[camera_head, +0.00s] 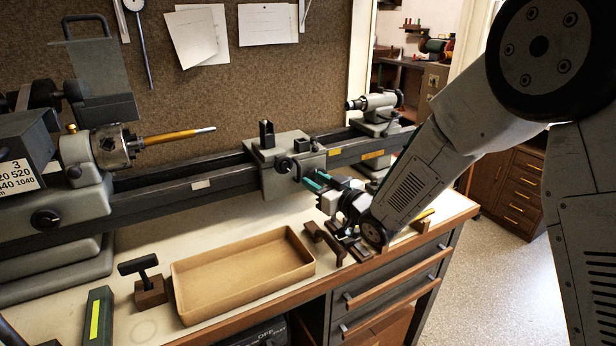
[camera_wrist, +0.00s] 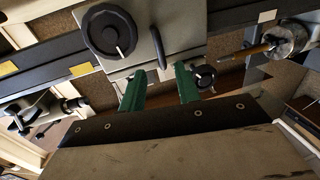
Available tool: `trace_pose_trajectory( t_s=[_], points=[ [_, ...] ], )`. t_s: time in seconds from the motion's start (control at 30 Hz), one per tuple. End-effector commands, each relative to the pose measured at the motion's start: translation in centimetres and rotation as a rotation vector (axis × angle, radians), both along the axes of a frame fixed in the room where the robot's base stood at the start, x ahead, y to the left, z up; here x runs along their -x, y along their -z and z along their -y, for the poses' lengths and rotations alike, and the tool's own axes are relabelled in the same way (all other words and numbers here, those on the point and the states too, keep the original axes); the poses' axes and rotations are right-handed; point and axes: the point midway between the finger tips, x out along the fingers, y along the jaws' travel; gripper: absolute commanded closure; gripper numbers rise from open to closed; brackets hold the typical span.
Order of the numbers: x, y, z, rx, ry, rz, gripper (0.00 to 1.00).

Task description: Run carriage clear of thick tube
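The carriage (camera_head: 283,172) is a pale grey block on the dark lathe bed, about midway along it. A brass tube (camera_head: 170,137) with a pale end sticks out of the chuck (camera_head: 112,147) toward the carriage, with a clear gap between. It shows at upper right in the wrist view (camera_wrist: 253,49). My gripper (camera_wrist: 160,84) has its green fingers apart, in front of the carriage near the lever. I cannot tell if they touch it.
A tailstock (camera_head: 378,112) stands at the right end of the bed. The bed between chuck and carriage is bare.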

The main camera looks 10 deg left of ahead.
Motion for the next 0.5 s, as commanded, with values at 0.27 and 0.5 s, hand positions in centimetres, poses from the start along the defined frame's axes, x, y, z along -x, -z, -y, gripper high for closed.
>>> trace_pose_trajectory(
  t_s=[0.27, 0.5],
  points=[
    [1.8, 0.0, 2.2, 0.0, 0.0, 0.001, 0.67],
    [1.9, 0.0, 2.3, 0.0, -0.001, 0.001, 0.67]
  ],
)
